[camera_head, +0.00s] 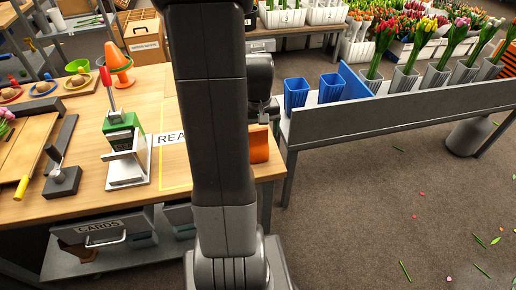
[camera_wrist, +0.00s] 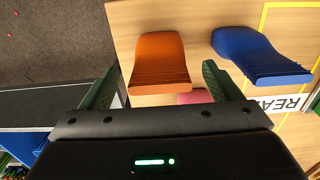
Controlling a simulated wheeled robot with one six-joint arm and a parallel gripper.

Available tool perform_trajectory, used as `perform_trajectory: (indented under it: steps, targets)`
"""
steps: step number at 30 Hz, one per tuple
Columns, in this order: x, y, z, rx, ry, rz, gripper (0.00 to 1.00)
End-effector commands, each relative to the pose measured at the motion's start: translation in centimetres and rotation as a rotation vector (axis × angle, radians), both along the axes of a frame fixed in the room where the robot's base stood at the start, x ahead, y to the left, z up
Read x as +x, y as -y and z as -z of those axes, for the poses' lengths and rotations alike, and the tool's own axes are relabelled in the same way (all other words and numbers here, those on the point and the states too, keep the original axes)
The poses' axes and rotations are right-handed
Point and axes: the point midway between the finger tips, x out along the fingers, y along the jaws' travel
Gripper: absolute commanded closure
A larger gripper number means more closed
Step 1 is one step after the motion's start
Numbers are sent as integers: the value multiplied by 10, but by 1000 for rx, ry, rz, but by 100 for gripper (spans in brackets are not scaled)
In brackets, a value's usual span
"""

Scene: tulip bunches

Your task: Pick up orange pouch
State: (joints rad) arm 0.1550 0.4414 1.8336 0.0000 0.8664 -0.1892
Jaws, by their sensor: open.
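The orange pouch (camera_wrist: 160,62) stands on the wooden table, near its edge, in the wrist view. In the head view the orange pouch (camera_head: 259,145) shows at the table's right end, partly hidden by my arm. My gripper (camera_wrist: 157,85) is open, with one dark green finger to each side of the pouch's near end in the picture. I cannot tell whether the pouch is between the fingers in depth. In the head view the gripper is mostly hidden behind my arm.
A blue pouch (camera_wrist: 258,55) stands to the right of the orange one, and a pink item (camera_wrist: 195,97) shows partly behind my gripper. A green and grey press (camera_head: 125,150) stands on the table (camera_head: 85,207). Blue cups (camera_head: 297,94) stand on the rack at right.

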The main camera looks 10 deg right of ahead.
Motion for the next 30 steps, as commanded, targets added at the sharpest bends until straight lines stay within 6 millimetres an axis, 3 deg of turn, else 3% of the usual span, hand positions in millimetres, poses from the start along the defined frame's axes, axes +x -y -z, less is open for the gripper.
perform_trajectory:
  steps: [6, 14, 17, 24, 30]
  targets:
    - [1, 0, 24, 0, -3, 0, 16]
    - [1, 0, 27, 0, 0, 0, 16]
    - [1, 0, 27, 0, 0, 0, 31]
    - [1, 0, 27, 0, 0, 0, 78]
    - [1, 0, 26, 0, 0, 0, 79]
